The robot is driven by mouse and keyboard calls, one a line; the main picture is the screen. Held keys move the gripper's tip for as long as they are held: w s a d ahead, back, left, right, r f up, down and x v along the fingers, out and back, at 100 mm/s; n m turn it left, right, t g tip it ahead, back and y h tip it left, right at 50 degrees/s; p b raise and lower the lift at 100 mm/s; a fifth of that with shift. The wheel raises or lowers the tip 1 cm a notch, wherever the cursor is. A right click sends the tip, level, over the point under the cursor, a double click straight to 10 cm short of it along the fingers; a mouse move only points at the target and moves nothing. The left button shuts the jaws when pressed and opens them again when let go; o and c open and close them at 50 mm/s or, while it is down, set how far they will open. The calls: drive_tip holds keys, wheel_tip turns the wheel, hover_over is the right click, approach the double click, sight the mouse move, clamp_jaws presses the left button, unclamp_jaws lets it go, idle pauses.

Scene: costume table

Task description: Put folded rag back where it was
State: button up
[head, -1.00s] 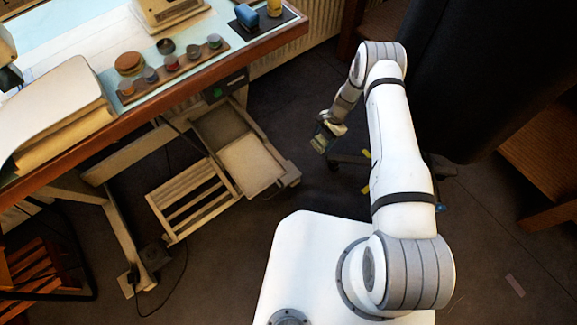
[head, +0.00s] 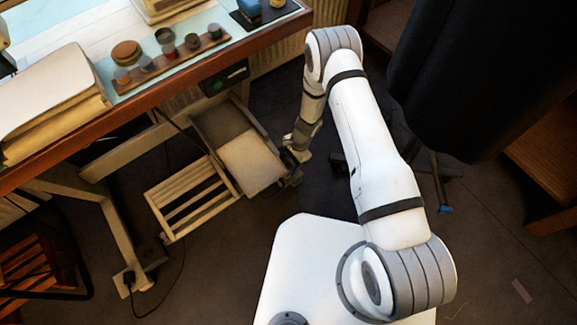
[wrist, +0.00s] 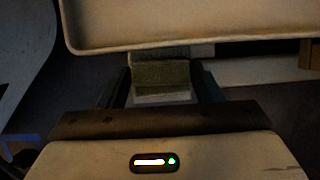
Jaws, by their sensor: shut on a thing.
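The folded rag (wrist: 160,74) is a small grey-green folded cloth in the wrist view. My gripper (wrist: 163,88) is shut on it, with one dark finger on each side. A pale edge shows under the cloth, and its far end is partly hidden behind a cream panel edge. In the head view my gripper (head: 290,166) is low, beside the right edge of the cream tray-like panel (head: 250,160) under the table. The rag cannot be made out there.
The wooden table (head: 165,73) stands at the left, bearing a rack of small pots (head: 168,62) and a cream case (head: 50,92). A slatted wooden frame (head: 190,197) is below it. A large dark hanging shape (head: 480,80) stands at the right. Dark floor is open at lower right.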

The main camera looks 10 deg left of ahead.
drive_tip(key=shift+f+b, duration=0.3)
drive_tip(key=shift+f, duration=0.85)
drive_tip(key=shift+f, duration=0.25)
drive_tip(key=o, duration=0.9)
drive_tip(key=shift+r, duration=0.1)
